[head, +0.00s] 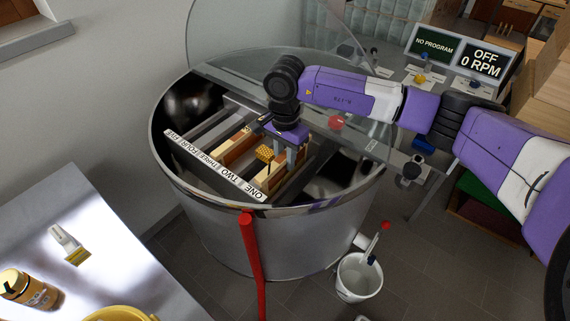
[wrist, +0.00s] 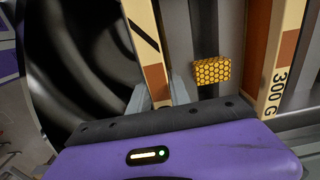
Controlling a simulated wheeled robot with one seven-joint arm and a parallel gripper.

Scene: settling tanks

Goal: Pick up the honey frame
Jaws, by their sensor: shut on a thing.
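A pale wooden honey frame (wrist: 145,40) with a brown band and a black diagonal stripe stands between my fingers in the wrist view. In the head view this frame (head: 281,174) sits low in the open steel extractor tank (head: 235,230), near the label end marked ONE. My gripper (head: 293,158) reaches down into the tank and is shut on the frame's top bar; its fingers also show in the wrist view (wrist: 160,90). A second wooden frame (head: 236,148), marked 300 G in the wrist view (wrist: 285,60), stands to the left. The lower parts of both frames are hidden.
A honeycomb-patterned block (head: 264,154) lies between the two frames. A numbered label strip (head: 212,167) crosses the tank. Clear lid panels (head: 240,35) rise behind. A red post (head: 251,250) and a white bucket (head: 358,278) stand in front. A steel table (head: 110,240) is at left.

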